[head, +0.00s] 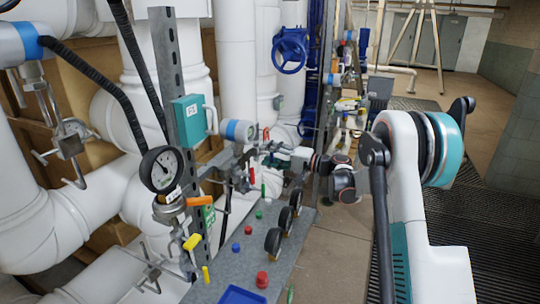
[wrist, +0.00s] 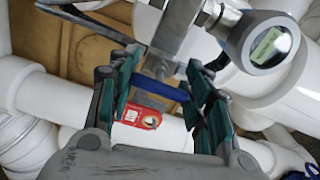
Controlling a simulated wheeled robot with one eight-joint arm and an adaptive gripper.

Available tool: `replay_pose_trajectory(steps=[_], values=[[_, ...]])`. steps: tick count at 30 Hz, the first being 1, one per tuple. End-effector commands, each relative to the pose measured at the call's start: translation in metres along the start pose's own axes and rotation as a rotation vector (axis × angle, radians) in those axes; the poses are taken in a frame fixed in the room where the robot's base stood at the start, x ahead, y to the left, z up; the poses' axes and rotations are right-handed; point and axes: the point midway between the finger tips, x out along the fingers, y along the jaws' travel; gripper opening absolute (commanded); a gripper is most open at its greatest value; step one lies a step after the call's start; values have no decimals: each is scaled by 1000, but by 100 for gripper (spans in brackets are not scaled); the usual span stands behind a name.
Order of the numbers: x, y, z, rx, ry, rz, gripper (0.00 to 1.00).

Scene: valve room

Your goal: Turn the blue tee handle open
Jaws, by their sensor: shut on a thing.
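The blue tee handle (wrist: 160,88) is a short bar lying across the gap between my fingers in the wrist view, slightly tilted. My gripper (wrist: 162,75) is shut on it, one green-padded finger at each end. A metal valve body (wrist: 165,55) shows behind the handle. A red tag (wrist: 137,117) hangs just below it. In the head view my gripper (head: 276,150) reaches left to the pipework. I cannot make out the blue handle there.
A round display gauge (wrist: 268,45) is close by at the upper right of the wrist view. A teal box (head: 189,121) and a dial gauge (head: 161,169) stand left of my gripper. A grey bench (head: 232,262) with coloured buttons lies below. Open floor (head: 335,240) is at the right.

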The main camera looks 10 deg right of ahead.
Motion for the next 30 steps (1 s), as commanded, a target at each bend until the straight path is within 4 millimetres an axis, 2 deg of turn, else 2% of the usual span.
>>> replay_pose_trajectory(steps=[17,18,21,30], values=[[0,4,3,-37,-6,6,21],[0,4,3,-37,-6,6,50],[0,4,2,-36,-5,5,68],[0,2,1,-34,-2,2,68]])
